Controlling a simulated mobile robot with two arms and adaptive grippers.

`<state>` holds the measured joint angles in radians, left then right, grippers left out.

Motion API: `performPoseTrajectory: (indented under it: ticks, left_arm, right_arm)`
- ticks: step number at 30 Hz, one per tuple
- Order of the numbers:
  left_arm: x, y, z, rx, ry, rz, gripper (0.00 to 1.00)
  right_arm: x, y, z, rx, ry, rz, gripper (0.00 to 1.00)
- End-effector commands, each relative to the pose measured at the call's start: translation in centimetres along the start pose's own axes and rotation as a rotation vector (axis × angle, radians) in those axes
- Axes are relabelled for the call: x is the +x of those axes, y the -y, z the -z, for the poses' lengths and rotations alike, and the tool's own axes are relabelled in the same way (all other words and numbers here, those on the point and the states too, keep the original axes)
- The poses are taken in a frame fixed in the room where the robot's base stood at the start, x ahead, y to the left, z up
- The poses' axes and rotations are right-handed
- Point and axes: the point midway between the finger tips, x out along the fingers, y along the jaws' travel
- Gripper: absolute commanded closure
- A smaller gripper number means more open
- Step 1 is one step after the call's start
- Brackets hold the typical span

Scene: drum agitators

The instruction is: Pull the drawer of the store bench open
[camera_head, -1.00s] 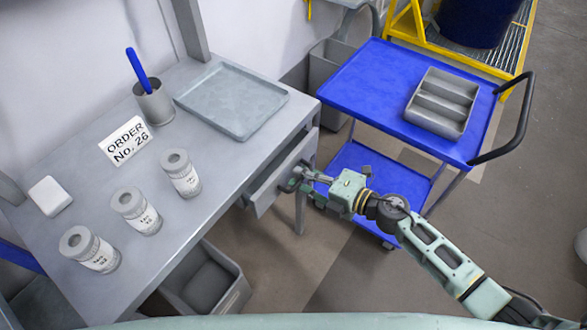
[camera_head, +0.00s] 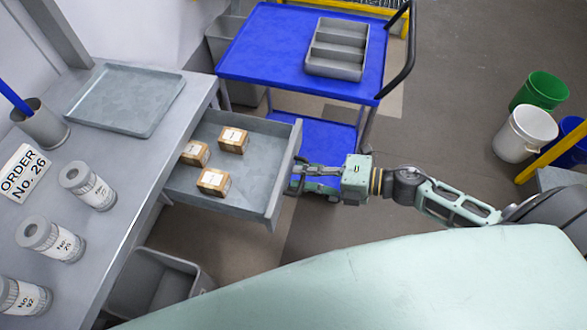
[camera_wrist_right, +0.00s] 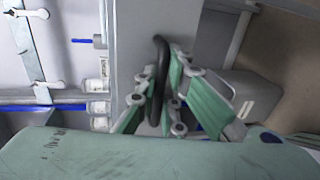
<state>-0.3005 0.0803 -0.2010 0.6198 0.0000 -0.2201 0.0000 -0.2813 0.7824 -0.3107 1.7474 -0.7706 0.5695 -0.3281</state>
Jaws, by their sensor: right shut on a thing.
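The grey drawer (camera_head: 285,175) of the store bench (camera_head: 125,215) stands well out from under the bench top. Its inside shows, with three small brown boxes (camera_head: 213,181) with white labels in it. My right gripper (camera_head: 297,178) is at the drawer's front face. In the right wrist view the dark drawer handle (camera_wrist_right: 158,80) lies between the fingers of my right gripper (camera_wrist_right: 160,95), which are shut on it. The handle itself is hidden in the head view. My left gripper is not in view.
A blue cart (camera_head: 262,55) with a grey divided tray (camera_head: 337,48) stands just behind the drawer. Labelled canisters (camera_head: 50,240) and a grey tray (camera_head: 125,98) are on the bench. A grey bin (camera_head: 150,283) is below. Buckets (camera_head: 524,133) stand at the right.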

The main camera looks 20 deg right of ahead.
Motion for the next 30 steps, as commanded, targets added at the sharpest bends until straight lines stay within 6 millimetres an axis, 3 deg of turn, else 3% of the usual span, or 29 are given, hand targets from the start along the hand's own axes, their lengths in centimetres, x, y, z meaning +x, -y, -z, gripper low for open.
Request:
performPoseTrajectory:
  ticks: [15,16,18,30]
  left_arm:
    - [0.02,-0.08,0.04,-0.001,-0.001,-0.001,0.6]
    - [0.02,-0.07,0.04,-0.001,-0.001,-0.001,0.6]
    - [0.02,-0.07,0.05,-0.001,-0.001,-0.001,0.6]
    - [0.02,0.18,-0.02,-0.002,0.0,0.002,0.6]
  right_arm:
    - [-0.44,0.07,-0.07,-0.002,0.001,0.0,1.0]
    - [-0.44,0.07,-0.08,-0.002,0.001,0.0,0.89]
    - [-0.43,0.07,-0.07,-0.001,0.001,0.0,0.83]
    - [-1.01,0.14,-0.06,0.0,0.002,0.001,0.83]
